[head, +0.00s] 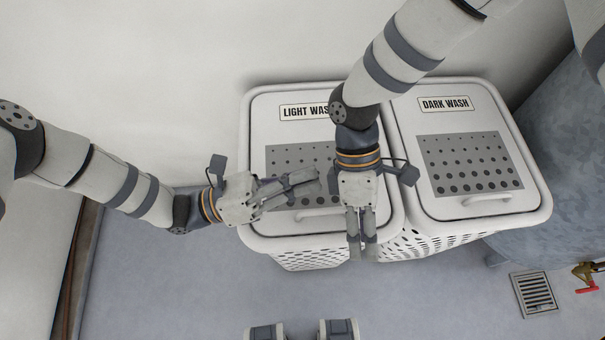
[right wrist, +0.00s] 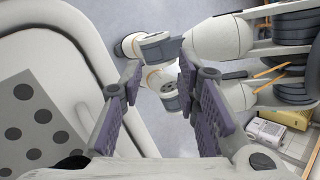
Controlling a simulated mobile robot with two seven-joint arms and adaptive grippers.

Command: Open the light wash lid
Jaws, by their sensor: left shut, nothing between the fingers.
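The light wash lid (head: 268,118) is the white left lid of a double hamper. It lies shut, with a grey perforated panel and a pale handle (head: 308,214) near its front edge. My left gripper (head: 312,181) is shut and empty over the lid's panel, pointing right. My right gripper (head: 362,252) points down past the lid's front right corner, with its fingers apart and nothing between them. In the right wrist view its fingers (right wrist: 158,105) are beside the white rim. My right arm hides part of the label and panel. Whether the right fingers touch the rim I cannot tell.
The dark wash lid (head: 470,120) is shut on the right half of the hamper. A blue-grey rounded object (head: 560,150) stands to its right. A floor drain (head: 536,293) and a brass valve with a red handle (head: 586,275) are at lower right.

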